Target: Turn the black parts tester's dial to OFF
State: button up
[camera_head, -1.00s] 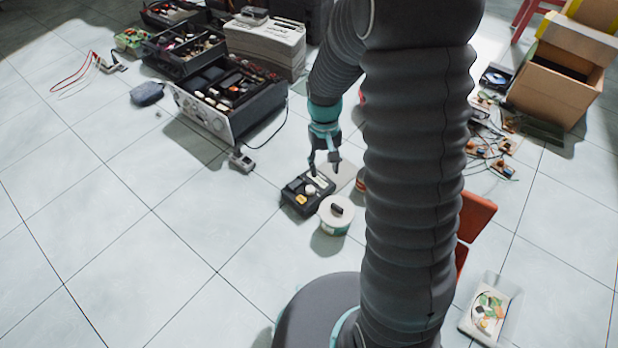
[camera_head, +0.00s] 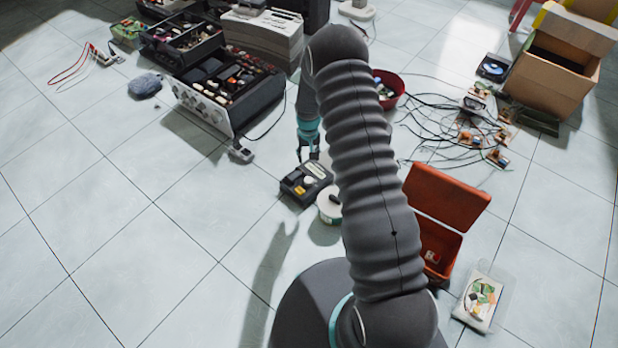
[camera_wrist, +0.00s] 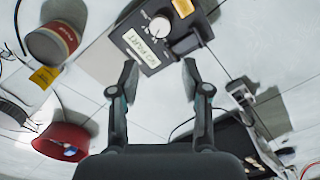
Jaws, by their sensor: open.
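The black parts tester (camera_head: 306,184) lies on the floor in front of my base. In the wrist view the tester (camera_wrist: 135,55) shows a pale round dial (camera_wrist: 160,27), a printed label and a yellow part at its edge. The dial's OFF mark is too small to read. My gripper (camera_wrist: 158,78) is open and empty, its two fingers spread below the tester's near edge in the picture. In the head view my gripper (camera_head: 308,152) is just beyond the tester, partly hidden by my arm. No contact with the dial is visible.
A white tub (camera_head: 328,208) stands close beside the tester. An open red box (camera_head: 437,240) is to the right, partly behind my arm. A toolbox (camera_head: 205,105), tangled cables (camera_head: 445,115) and a cardboard box (camera_head: 560,70) lie farther back.

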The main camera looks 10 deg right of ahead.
aim_at(309, 179)
notch_tip(309, 179, down, 14)
jog(key=shift+r, duration=0.1)
dwell(0.5)
jog(key=shift+c, duration=0.2)
jog(key=c, duration=0.8)
